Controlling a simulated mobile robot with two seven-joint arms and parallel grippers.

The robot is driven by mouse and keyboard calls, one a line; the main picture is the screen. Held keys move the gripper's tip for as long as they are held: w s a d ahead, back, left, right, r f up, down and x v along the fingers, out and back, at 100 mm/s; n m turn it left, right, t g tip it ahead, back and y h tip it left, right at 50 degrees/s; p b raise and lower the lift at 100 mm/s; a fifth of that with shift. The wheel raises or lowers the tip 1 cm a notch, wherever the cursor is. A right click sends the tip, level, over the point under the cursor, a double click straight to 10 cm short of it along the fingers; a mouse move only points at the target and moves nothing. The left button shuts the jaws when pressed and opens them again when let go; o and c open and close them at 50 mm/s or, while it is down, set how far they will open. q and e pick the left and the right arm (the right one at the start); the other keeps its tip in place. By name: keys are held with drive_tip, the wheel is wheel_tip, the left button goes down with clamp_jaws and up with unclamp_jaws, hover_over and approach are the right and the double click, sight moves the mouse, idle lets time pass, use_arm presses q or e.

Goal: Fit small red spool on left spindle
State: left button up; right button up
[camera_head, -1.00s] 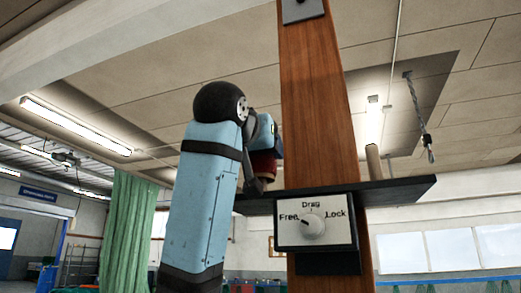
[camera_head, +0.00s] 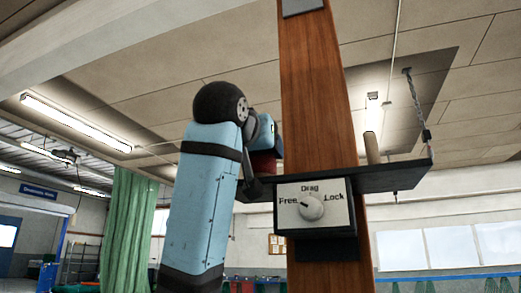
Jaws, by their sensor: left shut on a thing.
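A dark shelf (camera_head: 400,177) is fixed to a wooden post (camera_head: 318,105). A bare upright wooden spindle (camera_head: 372,148) stands on the shelf right of the post. The left spindle is not visible; my left arm covers that end of the shelf. My left gripper (camera_head: 264,150), mostly hidden behind my own wrist, is shut on the small red spool (camera_head: 262,166), just left of the post and close above the shelf. Only part of the spool shows, so I cannot tell whether it is around the spindle. My right gripper is not in view.
A dial panel (camera_head: 313,206) marked Free, Drag and Lock is on the post's front below the shelf. A cable (camera_head: 417,112) hangs from the ceiling by the shelf's right end. A green curtain (camera_head: 126,230) hangs far behind at left.

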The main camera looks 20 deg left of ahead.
use_arm(q)
drive_tip(key=shift+f, duration=0.45)
drive_tip(key=o, duration=1)
drive_tip(key=shift+o, duration=0.2)
